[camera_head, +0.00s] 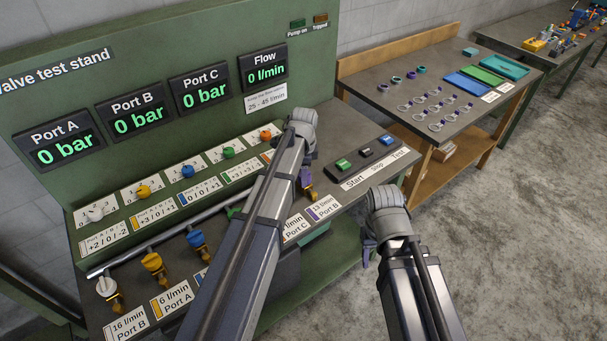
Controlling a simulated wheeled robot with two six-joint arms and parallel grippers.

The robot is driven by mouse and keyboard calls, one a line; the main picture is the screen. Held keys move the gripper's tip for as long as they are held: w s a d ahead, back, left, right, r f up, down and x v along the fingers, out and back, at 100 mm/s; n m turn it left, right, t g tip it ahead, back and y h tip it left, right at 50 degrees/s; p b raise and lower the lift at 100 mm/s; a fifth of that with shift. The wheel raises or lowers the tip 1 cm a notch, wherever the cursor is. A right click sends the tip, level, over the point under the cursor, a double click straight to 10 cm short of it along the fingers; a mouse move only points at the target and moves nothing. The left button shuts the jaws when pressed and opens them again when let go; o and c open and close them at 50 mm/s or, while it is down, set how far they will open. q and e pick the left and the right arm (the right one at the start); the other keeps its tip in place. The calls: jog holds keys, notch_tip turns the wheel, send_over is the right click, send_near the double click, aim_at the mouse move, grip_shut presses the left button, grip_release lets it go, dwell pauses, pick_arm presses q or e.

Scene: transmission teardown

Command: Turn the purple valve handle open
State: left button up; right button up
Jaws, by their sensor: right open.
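The purple valve handle (306,176) stands on a brass valve at the front right of the bench, just below my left wrist. It is partly hidden by my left arm, so its angle is hard to read. The purple-striped label below it reads 13 l/min Port B. My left gripper (304,146) is at or just above this valve. Its fingers are largely hidden, so I cannot tell whether they touch the handle. My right gripper (369,250) is open and empty at the bench's right front side, apart from the valve.
White (106,286), yellow (152,262) and blue (196,239) valve handles stand along the bench front. Small dial knobs line the panel behind. Port A, B, C and Flow displays read 0. The green Start button (343,164) is right of the valve. A side table (390,125) holds rings and trays.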

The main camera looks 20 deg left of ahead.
pick_arm(q)
grip_shut()
jog(key=shift+n, duration=0.3)
jog(key=n, duration=0.4)
jog(key=shift+d, duration=0.1)
jog(key=n, duration=0.5)
jog(key=shift+y, duration=0.3)
jog(key=n, duration=0.4)
jog(key=shift+d+g, duration=0.1)
jog(key=shift+g, duration=0.3)
jog(key=shift+w+n, duration=0.1)
jog(key=shift+n, duration=2)
